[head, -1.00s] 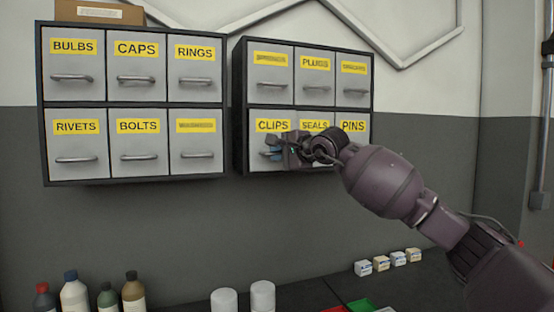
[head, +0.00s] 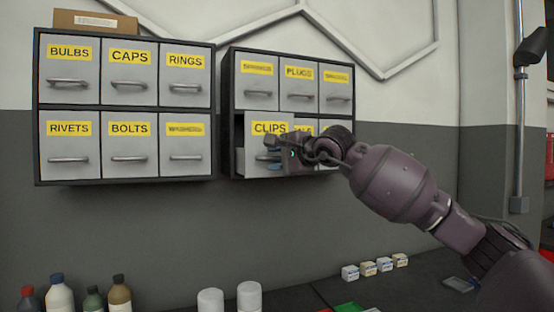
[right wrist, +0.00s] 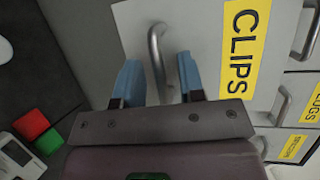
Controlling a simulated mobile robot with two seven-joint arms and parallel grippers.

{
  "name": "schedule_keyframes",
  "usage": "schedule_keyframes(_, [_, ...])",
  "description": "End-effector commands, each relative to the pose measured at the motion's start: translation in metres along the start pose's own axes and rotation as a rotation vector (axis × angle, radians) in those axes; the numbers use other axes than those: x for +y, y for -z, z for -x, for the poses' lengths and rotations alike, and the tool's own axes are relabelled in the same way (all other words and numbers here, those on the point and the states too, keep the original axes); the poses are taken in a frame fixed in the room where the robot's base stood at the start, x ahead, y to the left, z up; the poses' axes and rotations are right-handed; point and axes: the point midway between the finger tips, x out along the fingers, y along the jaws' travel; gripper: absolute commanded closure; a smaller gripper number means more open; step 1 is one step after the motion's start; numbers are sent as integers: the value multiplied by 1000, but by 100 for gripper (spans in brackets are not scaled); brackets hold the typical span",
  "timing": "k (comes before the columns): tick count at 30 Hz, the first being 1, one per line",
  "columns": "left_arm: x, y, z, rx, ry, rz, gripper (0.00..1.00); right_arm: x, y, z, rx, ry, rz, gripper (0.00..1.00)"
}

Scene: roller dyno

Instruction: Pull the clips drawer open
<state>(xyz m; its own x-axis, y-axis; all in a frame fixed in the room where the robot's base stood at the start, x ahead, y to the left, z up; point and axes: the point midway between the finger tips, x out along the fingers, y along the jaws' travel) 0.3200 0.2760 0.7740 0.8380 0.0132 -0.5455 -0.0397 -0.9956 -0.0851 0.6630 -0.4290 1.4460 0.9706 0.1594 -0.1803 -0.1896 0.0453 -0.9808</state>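The clips drawer (head: 254,139), grey with a yellow CLIPS label, is at the lower left of the right cabinet (head: 226,100). It stands partly out, with its left side showing. My right gripper (head: 268,150) is at its front and hides most of its handle in the head view. In the right wrist view, the drawer front (right wrist: 200,28) is close. Its metal handle (right wrist: 155,48) lies between the two blue fingers of my right gripper (right wrist: 158,72), which stand apart with a gap on each side. My left gripper is not in view.
The left cabinet (head: 37,120) has several labelled drawers, all closed. The seals drawer is partly hidden behind the clips drawer and my gripper. Bottles (head: 60,294), white containers (head: 249,296) and small boxes (head: 368,269) stand on the worktop below. The wall under the cabinets is clear.

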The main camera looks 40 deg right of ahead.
Motion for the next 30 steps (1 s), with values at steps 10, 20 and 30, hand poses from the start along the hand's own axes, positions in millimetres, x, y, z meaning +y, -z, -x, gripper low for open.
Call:
schedule_keyframes(10, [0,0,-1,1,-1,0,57,0,0,3,0,0,0,64])
schedule_keyframes(20, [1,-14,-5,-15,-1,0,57,3,2,43,4,-3,2,64])
schedule_keyframes(30, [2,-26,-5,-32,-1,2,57,2,1,80,3,-4,2,64])
